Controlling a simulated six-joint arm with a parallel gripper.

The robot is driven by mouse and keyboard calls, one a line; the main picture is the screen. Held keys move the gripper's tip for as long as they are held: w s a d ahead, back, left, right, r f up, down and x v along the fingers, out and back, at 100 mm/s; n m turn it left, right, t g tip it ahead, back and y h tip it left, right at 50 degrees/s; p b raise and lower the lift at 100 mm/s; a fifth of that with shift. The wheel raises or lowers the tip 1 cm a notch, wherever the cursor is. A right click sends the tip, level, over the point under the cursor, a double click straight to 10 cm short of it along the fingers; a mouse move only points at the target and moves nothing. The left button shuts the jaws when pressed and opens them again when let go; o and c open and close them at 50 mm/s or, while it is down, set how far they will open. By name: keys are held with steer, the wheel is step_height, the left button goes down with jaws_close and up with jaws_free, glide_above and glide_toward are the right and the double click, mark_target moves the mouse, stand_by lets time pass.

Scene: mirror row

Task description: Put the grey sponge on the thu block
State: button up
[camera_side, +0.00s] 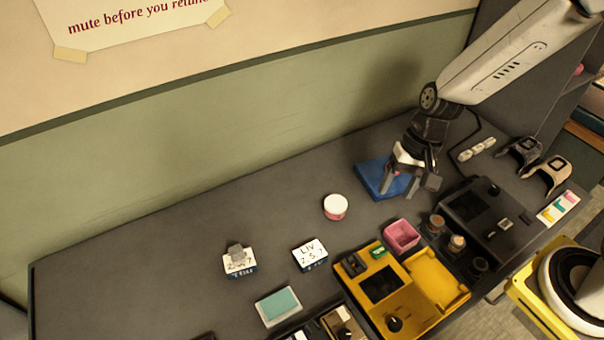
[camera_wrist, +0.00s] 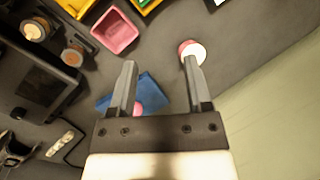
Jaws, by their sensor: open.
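A small grey lump (camera_side: 237,251), which may be the grey sponge, sits on top of a white and dark block (camera_side: 240,265). The lettering on this block is too small to read surely. A second similar block (camera_side: 310,256) stands to its right with a bare, lettered top that seems to read "LIV". I cannot tell for sure which block is the thu one. My gripper (camera_side: 410,184) is open over the blue flat object at the right, well away from both blocks. In the wrist view my gripper (camera_wrist: 160,62) shows nothing held between its fingertips.
A blue flat object (camera_side: 373,179) lies under my gripper; something pink (camera_wrist: 138,108) shows by it. A round white-topped pink tub (camera_side: 335,205), pink box (camera_side: 402,235), yellow device (camera_side: 440,280), black device (camera_side: 475,205) and teal pad (camera_side: 279,306) stand around. The left tabletop is clear.

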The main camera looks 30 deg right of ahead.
steer(key=s+d+r+n+t+h, duration=0.3)
steer(key=d+n, duration=0.2)
steer(key=d, duration=0.3)
steer(key=shift+s+d+r+n, duration=0.2)
steer(key=shift+s+r+n, duration=0.1)
steer(key=shift+r+n, duration=0.1)
